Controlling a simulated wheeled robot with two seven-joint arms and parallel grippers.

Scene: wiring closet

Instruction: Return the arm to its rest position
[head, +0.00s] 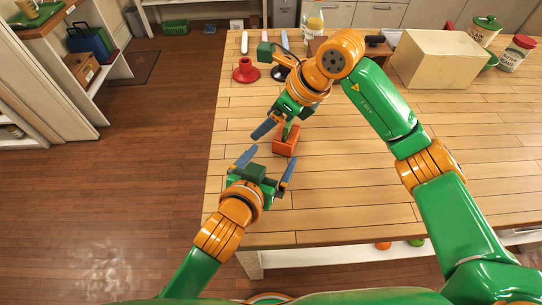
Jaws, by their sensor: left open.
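My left gripper (268,165) comes in from the lower left. It is open and empty, with its two blue-grey fingers apart over the table's left edge. My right arm reaches across from the right, bent at the elbow. My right gripper (276,126) points down and left, just beyond the left one. One blue finger shows clearly; the other is hard to make out. A small orange block-like object (284,143) is close under the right gripper. I cannot tell whether it is gripped.
The wooden table (350,190) is mostly clear in front. A red stand (246,71), a glass jar (314,24), a beige box (440,60) and several canisters (516,53) stand toward the back. A shelf (95,60) is at the left, with open floor between.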

